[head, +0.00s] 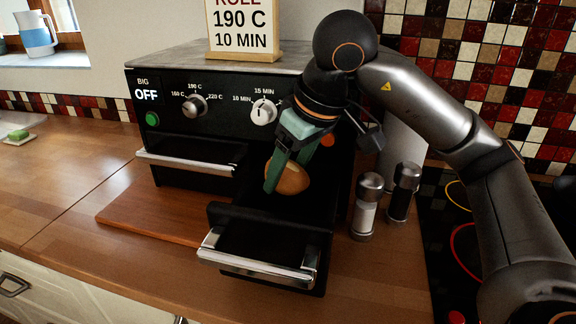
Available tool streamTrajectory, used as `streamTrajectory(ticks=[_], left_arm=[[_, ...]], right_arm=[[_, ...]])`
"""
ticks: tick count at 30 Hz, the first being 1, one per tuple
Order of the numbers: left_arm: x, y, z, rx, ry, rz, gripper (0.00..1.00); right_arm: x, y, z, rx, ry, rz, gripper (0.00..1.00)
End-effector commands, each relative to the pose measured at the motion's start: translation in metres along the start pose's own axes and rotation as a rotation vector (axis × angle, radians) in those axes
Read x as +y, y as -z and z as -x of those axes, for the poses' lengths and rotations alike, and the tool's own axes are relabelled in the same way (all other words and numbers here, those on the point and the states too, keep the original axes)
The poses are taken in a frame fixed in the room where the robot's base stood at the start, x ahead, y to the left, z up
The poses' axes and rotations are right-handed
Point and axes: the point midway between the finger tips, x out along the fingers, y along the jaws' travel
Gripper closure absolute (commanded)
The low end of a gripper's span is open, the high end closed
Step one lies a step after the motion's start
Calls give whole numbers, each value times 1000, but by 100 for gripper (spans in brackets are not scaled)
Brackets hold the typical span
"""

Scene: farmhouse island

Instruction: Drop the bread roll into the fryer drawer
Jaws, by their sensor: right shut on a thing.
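The bread roll (291,179) is brown and rounded. My right gripper (279,174) is shut on it and holds it above the back part of the open fryer drawer (262,283). The green fingers point down and cover part of the roll. The drawer is black with a silver handle and is pulled out at the lower right of the black fryer (225,120). The visible front of the drawer's inside looks empty; its back is partly hidden by the roll and gripper. My left gripper is not in view.
Another drawer (185,163) with a silver handle is at the fryer's left. A salt shaker (366,206) and a pepper mill (404,191) stand close right of the open drawer. A sign (241,28) reads 190 C, 10 MIN.

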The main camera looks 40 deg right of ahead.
Motion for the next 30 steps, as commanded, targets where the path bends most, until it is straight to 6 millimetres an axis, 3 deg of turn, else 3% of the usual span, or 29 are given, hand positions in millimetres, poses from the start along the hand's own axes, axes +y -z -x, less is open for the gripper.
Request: streamTrajectory(ticks=[1, 7, 12, 18, 30], left_arm=[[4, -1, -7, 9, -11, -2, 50], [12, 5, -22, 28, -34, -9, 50], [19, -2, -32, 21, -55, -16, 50], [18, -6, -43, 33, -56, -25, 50], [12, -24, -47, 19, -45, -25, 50]], right_arm=[[0, -5, -11, 0, 0, 0, 88], [0, -14, -33, 0, 1, 0, 88], [0, -22, -52, -1, 1, 0, 88], [0, -31, -73, -1, 0, -1, 88], [0, -38, -92, 0, 0, 0, 88]])
